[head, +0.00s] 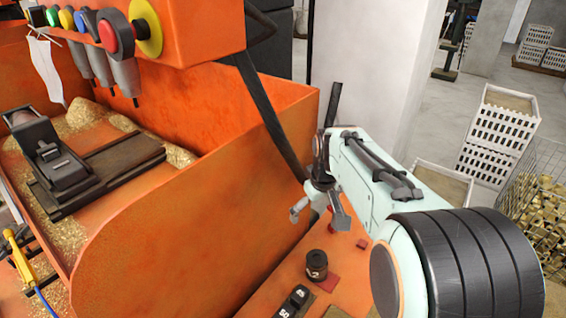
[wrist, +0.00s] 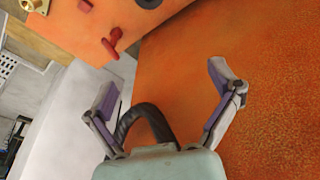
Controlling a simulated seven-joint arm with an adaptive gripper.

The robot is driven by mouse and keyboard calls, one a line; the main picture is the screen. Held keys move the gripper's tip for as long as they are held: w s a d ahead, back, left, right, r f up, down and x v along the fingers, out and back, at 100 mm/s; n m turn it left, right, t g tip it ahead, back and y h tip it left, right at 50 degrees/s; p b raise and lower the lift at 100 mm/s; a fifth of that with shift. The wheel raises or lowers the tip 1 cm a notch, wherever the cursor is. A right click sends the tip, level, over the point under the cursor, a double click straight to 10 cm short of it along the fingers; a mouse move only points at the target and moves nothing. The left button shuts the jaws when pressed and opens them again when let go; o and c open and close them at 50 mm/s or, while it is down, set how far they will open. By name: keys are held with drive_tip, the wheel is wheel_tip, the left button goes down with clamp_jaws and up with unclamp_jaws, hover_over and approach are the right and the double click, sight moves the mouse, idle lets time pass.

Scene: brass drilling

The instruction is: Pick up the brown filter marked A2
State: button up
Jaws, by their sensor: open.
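No brown filter with a readable A2 mark can be made out in either view. A dark round cylinder with a pale mark (head: 316,265) stands on the orange ledge below my gripper in the head view; the mark is too small to read. My gripper (head: 321,208) is open and empty, above the ledge and beside the orange machine wall. In the wrist view my gripper (wrist: 162,82) shows its two fingers spread wide, with nothing between them but the orange wall behind.
A black block marked 50 (head: 293,301) lies on the ledge near the cylinder. Small red pieces (wrist: 112,42) and a brass part (wrist: 34,4) show in the wrist view. The orange machine wall (head: 200,240) rises left of my gripper. A black vise (head: 62,165) stands inside the machine.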

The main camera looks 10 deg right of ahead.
drive_tip(key=g, duration=0.1)
hover_over(317, 266)
drive_tip(key=w, duration=0.4)
drive_tip(key=s+x, duration=0.2)
drive_tip(key=x, duration=0.7)
drive_tip(key=f, duration=0.5)
drive_tip(key=s+f+g, duration=0.1)
drive_tip(key=f, duration=0.4)
drive_tip(key=s+f+g, duration=0.1)
drive_tip(key=f, duration=0.4)
drive_tip(key=shift+d+f+h, duration=0.3)
drive_tip(key=shift+d+f, duration=0.05)
drive_tip(key=shift+d, duration=0.05)
drive_tip(key=c, duration=1.3)
